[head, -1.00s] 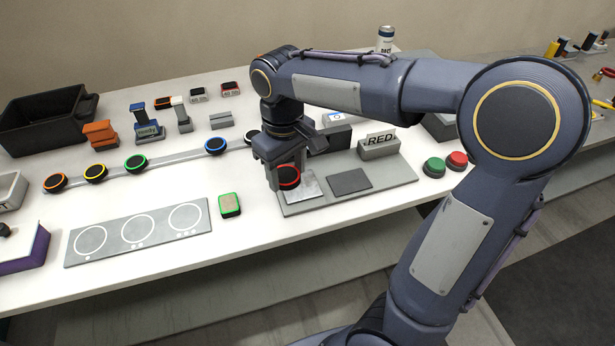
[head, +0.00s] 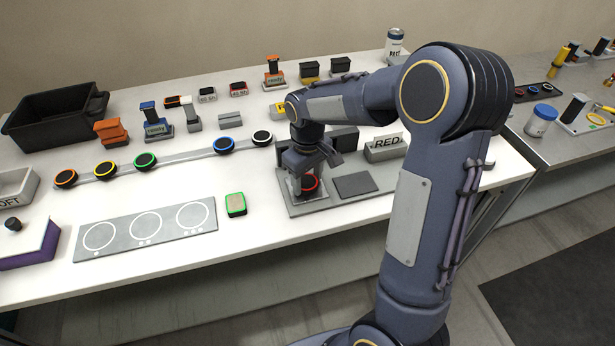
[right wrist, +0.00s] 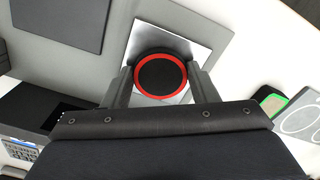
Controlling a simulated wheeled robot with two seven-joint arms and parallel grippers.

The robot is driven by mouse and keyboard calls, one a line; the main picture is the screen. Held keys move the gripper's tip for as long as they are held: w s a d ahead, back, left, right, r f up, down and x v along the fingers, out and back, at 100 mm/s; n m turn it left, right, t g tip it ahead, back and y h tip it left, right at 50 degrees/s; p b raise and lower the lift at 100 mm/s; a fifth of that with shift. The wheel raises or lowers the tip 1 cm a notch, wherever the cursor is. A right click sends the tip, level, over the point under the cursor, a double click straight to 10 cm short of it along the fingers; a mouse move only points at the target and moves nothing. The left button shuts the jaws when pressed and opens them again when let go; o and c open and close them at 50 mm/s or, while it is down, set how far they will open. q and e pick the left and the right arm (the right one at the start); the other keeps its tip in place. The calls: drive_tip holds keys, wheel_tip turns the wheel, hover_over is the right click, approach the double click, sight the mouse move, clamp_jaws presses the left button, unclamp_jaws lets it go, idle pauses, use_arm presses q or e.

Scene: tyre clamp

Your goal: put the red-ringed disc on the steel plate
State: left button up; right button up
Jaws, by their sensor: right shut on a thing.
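The red-ringed disc (head: 309,183) is black with a red ring. My right gripper (head: 304,184) is shut on it; in the right wrist view the disc (right wrist: 160,74) sits between the two fingers. The disc is over the shiny steel plate (head: 294,200), within its outline in the wrist view, where the plate (right wrist: 205,35) shows around it. The disc looks level and very low at the plate; I cannot tell whether it touches. The gripper partly hides the plate in the head view. My left gripper is not in view.
A green-edged block (head: 236,205) and a grey three-circle board (head: 146,228) lie to the left. More ringed discs stand on a rail (head: 185,154).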

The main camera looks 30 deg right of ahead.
sight(307, 182)
drive_tip(key=shift+f, duration=0.1)
drive_tip(key=o, duration=0.5)
drive_tip(key=shift+f, duration=0.1)
drive_tip(key=o, duration=0.5)
drive_tip(key=shift+c, duration=0.2)
wheel_tip(307, 182, up, 11)
drive_tip(key=s+a+r+m+t+y, duration=0.2)
drive_tip(key=s+r+t+y, duration=0.1)
drive_tip(key=s, duration=0.9)
drive_tip(key=s+a+f+m+t, duration=0.2)
drive_tip(key=s+a+f, duration=0.2)
drive_tip(key=s, duration=0.5)
drive_tip(key=shift+s+a+f+t+y, duration=0.3)
drive_tip(key=shift+s+a+y, duration=0.1)
drive_tip(key=shift+a, duration=0.3)
